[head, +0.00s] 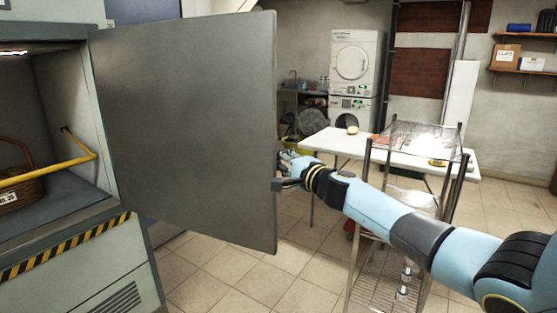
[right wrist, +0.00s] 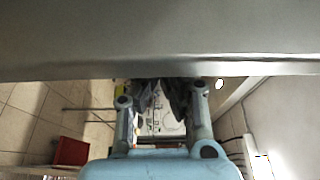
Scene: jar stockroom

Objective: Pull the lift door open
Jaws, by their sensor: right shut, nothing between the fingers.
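The lift door (head: 185,130) is a flat grey panel. It hangs swung out from the lift (head: 100,250), whose inside shows at the left of the head view. My right gripper (head: 284,172) is at the door's free edge, with its fingers partly hidden there. My left gripper is out of view.
Inside the lift are a yellow bar (head: 60,172) and a wicker basket (head: 20,185) with a tag. A wire rack (head: 375,265) stands below my right arm, before a white table (head: 340,143). Stacked washers (head: 355,75) stand behind. Tiled floor is clear below the door.

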